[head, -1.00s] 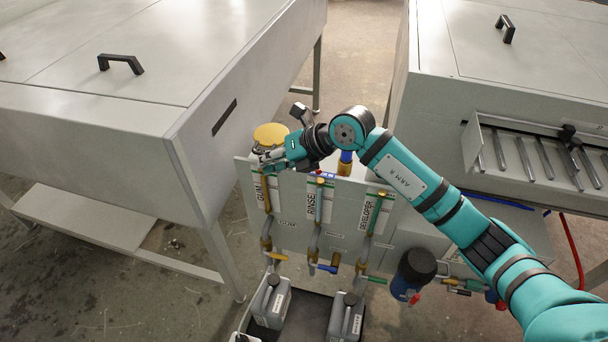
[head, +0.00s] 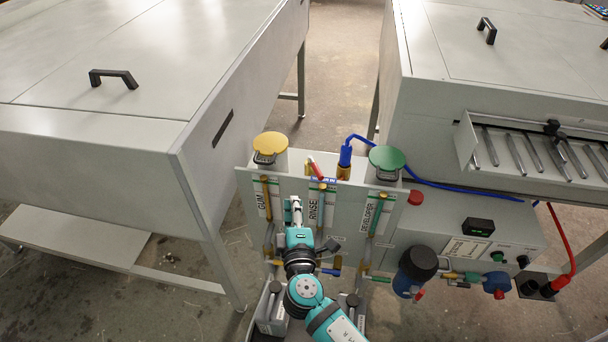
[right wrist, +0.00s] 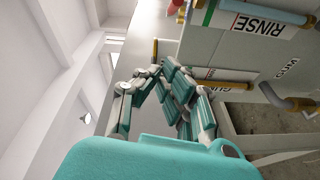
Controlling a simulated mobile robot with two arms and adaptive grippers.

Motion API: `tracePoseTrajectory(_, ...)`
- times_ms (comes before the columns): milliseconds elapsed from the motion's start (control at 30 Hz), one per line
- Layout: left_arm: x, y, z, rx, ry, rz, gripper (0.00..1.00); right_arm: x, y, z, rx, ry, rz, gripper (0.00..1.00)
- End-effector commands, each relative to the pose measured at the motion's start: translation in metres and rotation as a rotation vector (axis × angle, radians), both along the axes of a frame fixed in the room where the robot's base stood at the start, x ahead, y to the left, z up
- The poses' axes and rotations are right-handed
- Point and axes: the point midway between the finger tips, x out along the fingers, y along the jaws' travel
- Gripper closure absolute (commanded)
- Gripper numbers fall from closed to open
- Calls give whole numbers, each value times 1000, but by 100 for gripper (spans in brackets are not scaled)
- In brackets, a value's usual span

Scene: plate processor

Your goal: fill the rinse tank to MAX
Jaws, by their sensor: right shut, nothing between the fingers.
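The rinse section of the grey tank panel carries a RINSE label (head: 313,206) beside a slim vertical sight tube (head: 321,208). The liquid level cannot be made out. A blue hose with a blue and brass fitting (head: 345,158) stands at the panel's top, right of a small red and white part (head: 315,167). My right gripper (head: 296,205) is shut and empty, in front of the panel between the GUM and RINSE labels. In the right wrist view its fingers (right wrist: 155,72) come together near the panel, and the RINSE label (right wrist: 258,26) shows upside down. My left gripper is out of view.
A yellow cap (head: 270,144) and a green cap (head: 387,158) top the gum and developer sections. A blue-handled valve (head: 329,269) sits low on the panel, beside my arm. Grey bottles stand below. Large grey cabinets flank the panel.

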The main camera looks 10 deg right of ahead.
Motion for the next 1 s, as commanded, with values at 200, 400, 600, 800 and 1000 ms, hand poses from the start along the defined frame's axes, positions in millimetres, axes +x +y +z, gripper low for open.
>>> tracePoseTrajectory(200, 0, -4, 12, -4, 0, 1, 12, 42, -4, 4, -4, -5, 2, 100)
tracePoseTrajectory(400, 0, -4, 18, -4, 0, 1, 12, 85, -9, 1, -3, -5, 4, 100)
tracePoseTrajectory(600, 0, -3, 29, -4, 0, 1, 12, 95, -34, -5, -4, -3, 4, 100)
tracePoseTrajectory(800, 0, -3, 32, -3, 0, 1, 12, 96, -47, -9, 0, -5, 4, 100)
tracePoseTrajectory(1000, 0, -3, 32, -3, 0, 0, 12, 97, -48, -10, 0, -5, 5, 100)
